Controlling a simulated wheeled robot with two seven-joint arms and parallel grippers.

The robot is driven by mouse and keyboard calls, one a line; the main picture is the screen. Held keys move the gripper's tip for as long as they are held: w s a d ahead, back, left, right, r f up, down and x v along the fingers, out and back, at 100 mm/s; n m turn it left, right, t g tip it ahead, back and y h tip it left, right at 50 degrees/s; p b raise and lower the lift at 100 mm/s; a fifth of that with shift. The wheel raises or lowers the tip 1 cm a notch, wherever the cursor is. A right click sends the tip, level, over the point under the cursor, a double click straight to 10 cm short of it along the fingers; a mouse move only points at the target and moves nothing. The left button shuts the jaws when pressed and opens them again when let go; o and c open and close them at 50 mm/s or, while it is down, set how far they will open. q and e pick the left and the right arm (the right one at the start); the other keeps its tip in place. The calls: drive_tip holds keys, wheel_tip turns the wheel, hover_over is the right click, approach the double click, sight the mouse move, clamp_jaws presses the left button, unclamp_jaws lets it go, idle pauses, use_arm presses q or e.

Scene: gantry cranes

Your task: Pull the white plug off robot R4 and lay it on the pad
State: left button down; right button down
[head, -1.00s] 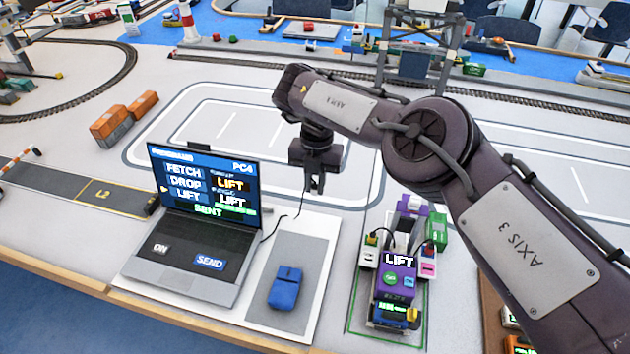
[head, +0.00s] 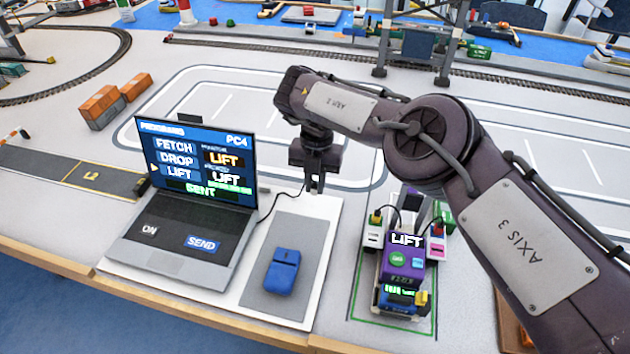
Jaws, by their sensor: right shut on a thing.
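My right gripper (head: 314,187) points down above the back edge of the white board beside the laptop. It is shut on the white plug, which its fingers mostly hide. A thin dark cable runs from the laptop's side up to the fingers. The purple robot with a LIFT screen (head: 405,258), which I take for R4, stands to the right inside a green outline, apart from my gripper. The grey pad (head: 298,232) lies on the white board, with a blue mouse (head: 283,271) on its front part. My left gripper is out of view.
The open laptop (head: 190,215) marked PC4 stands left of the pad and shows LIFT and SENT. The back part of the pad is bare. Orange containers (head: 103,106) lie at the left. A gantry crane (head: 420,45) and rail track are behind my arm.

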sight(315, 205)
drive_tip(key=shift+f+b, duration=1.45)
drive_tip(key=shift+f, duration=0.45)
drive_tip(key=shift+f+b, duration=0.55)
drive_tip(key=shift+b, duration=0.05)
drive_tip(key=c, duration=1.3)
unclamp_jaws()
